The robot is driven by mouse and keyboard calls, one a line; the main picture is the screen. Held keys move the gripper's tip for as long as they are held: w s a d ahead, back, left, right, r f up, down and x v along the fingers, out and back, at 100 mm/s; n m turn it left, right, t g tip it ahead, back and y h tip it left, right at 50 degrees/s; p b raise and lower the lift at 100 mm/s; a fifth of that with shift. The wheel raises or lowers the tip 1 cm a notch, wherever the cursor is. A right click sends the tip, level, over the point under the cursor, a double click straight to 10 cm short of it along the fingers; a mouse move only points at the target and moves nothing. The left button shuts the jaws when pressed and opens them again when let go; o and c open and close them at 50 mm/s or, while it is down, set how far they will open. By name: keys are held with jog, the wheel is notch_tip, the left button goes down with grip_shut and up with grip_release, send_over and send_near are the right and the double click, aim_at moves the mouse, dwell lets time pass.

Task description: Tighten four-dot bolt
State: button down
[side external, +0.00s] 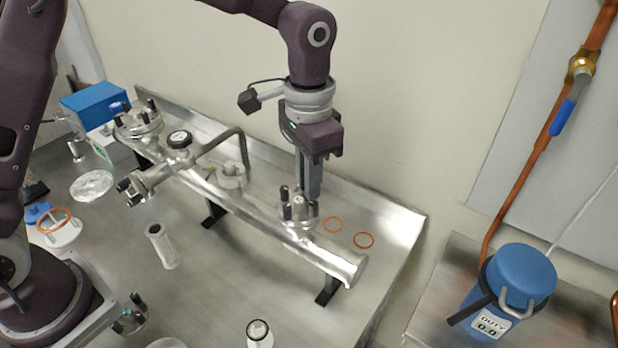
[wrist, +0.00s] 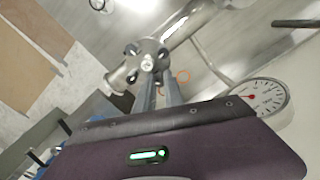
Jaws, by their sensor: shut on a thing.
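A round steel flange (side external: 300,218) with several dark upright bolts stands on the right part of the horizontal steel pipe. It also shows in the wrist view (wrist: 147,61), with dark bolt heads around its rim. My gripper (side external: 309,197) points straight down at the back right side of this flange. In the wrist view my gripper (wrist: 161,75) has its two fingers reaching to the flange rim. It is shut on a bolt there, which the fingers mostly hide. I cannot read dot marks on any bolt, so I cannot tell which is the four-dot bolt.
Two copper rings (side external: 364,240) lie on the bench right of the flange. A dial gauge (side external: 180,139) and a bent tube (side external: 225,139) rise from the pipe. A blue-topped canister (side external: 508,290) stands at the right.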

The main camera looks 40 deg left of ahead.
jog(key=shift+m, duration=0.6)
jog(key=c, duration=1.7)
grip_release()
